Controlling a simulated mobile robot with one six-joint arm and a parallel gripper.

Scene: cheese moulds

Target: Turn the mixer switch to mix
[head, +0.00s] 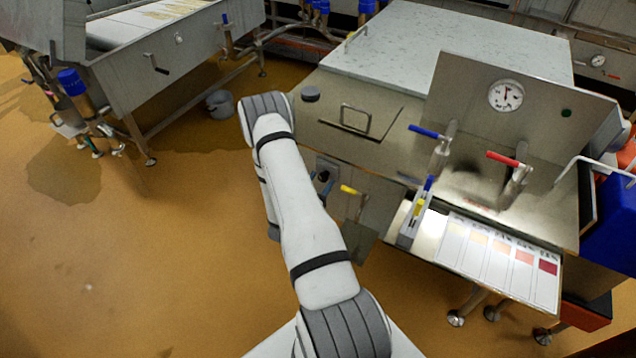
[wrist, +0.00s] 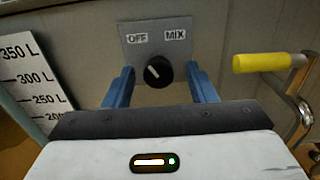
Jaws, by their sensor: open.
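The mixer switch is a round black knob (wrist: 158,73) on a grey plate (wrist: 131,47) marked OFF at left and MIX at right. Its white mark points up and left, toward OFF. My gripper (wrist: 160,69) is open, with one blue finger to the left of the knob and one to the right. A gap shows between each finger and the knob. In the head view, my gripper (head: 322,184) is at the vat's front, and my arm hides part of that area; the knob cannot be made out there.
A yellow-handled valve (wrist: 262,62) sits close to the right of the gripper; it also shows in the head view (head: 350,190). A white litre scale (wrist: 33,85) is at left. A colour chart (head: 500,257) lies on the right ledge. The floor (head: 130,260) at left is clear.

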